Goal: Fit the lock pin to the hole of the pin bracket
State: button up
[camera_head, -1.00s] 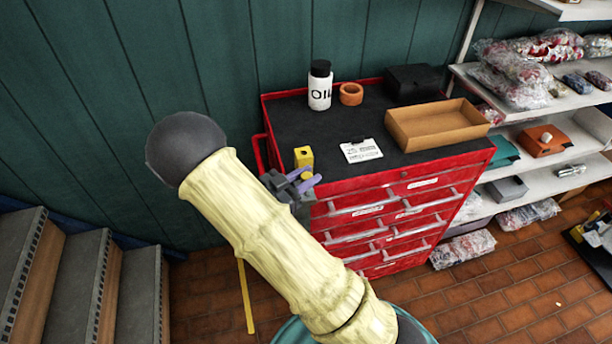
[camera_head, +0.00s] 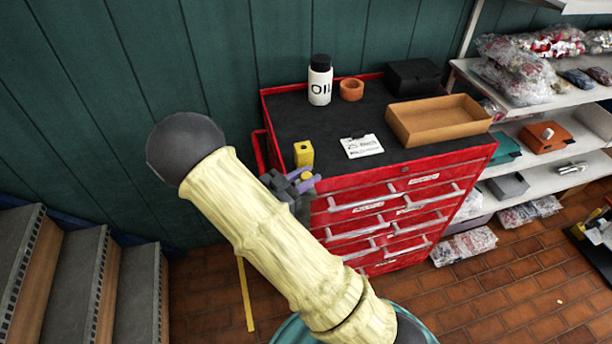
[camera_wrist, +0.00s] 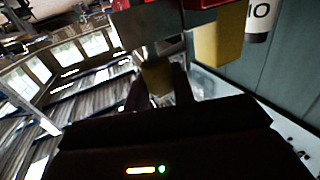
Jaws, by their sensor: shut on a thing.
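The yellow pin bracket (camera_head: 304,153), a block with a dark hole in its top, stands at the left front corner of the red cabinet's top. My gripper (camera_head: 306,180), with purple fingers, is just in front of and below it. It is shut on a small yellow piece, which I take to be the lock pin (camera_head: 306,176). The wrist view shows this yellow piece (camera_wrist: 157,77) between the fingers. A yellow block (camera_wrist: 218,45), likely the bracket, is up and to the right there. A grey plate is above the held piece. The pin's far end is hidden.
The red cabinet (camera_head: 400,172) has a black top. It bears an oil bottle (camera_head: 320,80), an orange ring (camera_head: 351,89), a paper note (camera_head: 362,146), a cardboard tray (camera_head: 437,128) and a black box (camera_head: 412,77). Stairs are at left, shelves at right.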

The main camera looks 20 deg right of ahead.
jog(key=shift+f+b, duration=0.7)
jog(key=shift+f, duration=0.4)
jog(key=o, duration=1.1)
jog(key=shift+a, duration=0.1)
jog(key=b+v, duration=0.3)
jog(key=v, duration=1.4)
jog(key=shift+a+r, duration=0.1)
